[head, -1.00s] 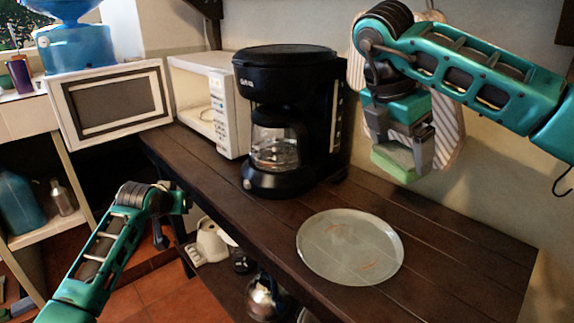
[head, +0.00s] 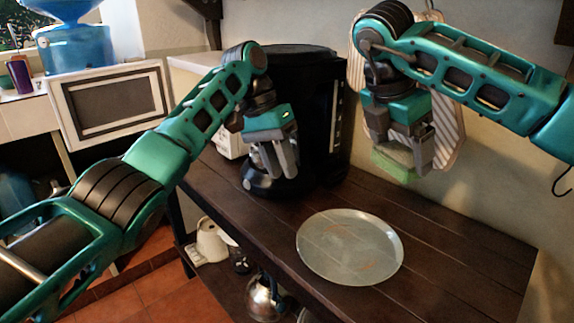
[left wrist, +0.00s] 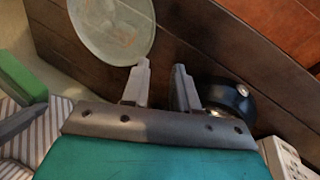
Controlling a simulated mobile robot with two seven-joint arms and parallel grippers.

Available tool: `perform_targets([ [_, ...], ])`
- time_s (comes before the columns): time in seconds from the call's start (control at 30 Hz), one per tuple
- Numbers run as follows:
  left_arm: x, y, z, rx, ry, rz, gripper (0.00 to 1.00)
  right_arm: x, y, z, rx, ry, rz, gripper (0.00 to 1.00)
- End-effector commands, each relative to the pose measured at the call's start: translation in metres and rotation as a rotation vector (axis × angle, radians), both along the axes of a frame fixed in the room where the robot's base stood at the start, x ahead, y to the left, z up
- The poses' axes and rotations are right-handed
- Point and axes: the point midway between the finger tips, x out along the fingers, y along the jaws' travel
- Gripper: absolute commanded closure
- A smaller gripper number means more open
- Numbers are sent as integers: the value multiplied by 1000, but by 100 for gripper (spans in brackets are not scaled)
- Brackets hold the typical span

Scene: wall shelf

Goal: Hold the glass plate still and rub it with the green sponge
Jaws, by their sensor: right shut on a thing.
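The glass plate (head: 350,262) lies flat on the dark wooden shelf, with a few orange-brown smears on it. It also shows at the top of the left wrist view (left wrist: 115,22). My right gripper (head: 420,160) is shut on the green sponge (head: 393,164) and holds it in the air above and behind the plate. My left gripper (head: 282,172) is above the shelf in front of the coffee maker, up and left of the plate. Its fingers are apart with nothing between them in the left wrist view (left wrist: 160,75).
The black coffee maker (head: 318,115) stands close behind my left gripper and is partly hidden by my arm. An open white microwave (head: 108,103) is at the left. A striped mitt (head: 449,135) hangs behind my right gripper. The shelf around the plate is clear.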

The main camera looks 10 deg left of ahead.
Motion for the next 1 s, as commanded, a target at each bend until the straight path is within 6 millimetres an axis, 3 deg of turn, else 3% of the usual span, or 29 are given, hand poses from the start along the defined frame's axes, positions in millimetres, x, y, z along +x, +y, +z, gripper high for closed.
perform_targets([
  [0.13,-15,-14,4,18,51,-66,72,0,0,0,0,0,0,39],
  [0.27,-20,-19,-6,20,62,-80,72,0,0,0,0,0,0,39],
  [0.7,-33,-40,-80,20,60,-75,72,0,0,0,0,0,0,39],
  [1.0,-37,-49,-106,20,56,-74,72,0,0,0,0,0,0,39],
])
